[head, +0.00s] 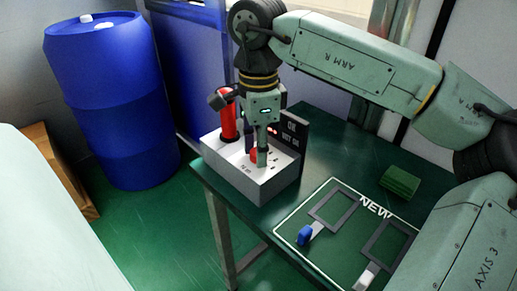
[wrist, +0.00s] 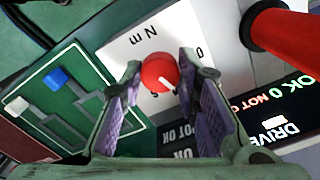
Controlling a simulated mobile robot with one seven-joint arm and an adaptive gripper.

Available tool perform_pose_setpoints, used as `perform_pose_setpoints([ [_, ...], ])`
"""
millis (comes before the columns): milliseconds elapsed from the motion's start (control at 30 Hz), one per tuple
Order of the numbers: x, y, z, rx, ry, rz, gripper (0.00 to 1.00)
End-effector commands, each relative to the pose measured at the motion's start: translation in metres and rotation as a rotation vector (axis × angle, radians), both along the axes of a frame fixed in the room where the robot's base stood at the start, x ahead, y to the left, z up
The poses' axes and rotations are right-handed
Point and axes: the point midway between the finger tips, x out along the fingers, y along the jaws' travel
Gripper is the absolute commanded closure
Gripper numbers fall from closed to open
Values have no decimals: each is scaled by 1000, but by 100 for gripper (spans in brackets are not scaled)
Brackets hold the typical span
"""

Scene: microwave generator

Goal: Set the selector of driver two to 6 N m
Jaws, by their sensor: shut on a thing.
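A pale box (head: 228,172) stands on the corner of the green table, with a red round selector knob (wrist: 159,74) on its top face. "N m" and some numerals are printed around the knob, upside down in the wrist view. My gripper (head: 262,157) points down over the box, and its two purple-padded fingers (wrist: 160,66) are closed on opposite sides of the knob. The knob's pointer and exact setting cannot be read. A dark panel (head: 293,130) behind reads "OK" and "NOT OK"; part of "DRIVE" shows in the wrist view, its number unreadable.
A red upright cylinder (head: 228,122) stands on the box, close left of my gripper. A green board marked "NEW" (head: 318,259) holds frames, a blue piece (head: 304,235) and a white piece. A green block (head: 400,181) lies behind it. A blue drum (head: 110,100) stands left.

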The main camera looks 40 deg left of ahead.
Motion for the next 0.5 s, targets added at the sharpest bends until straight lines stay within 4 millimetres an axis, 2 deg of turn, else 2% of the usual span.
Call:
perform_pose_setpoints([
  [500,1,0,0,1,-2,-491,99],
])
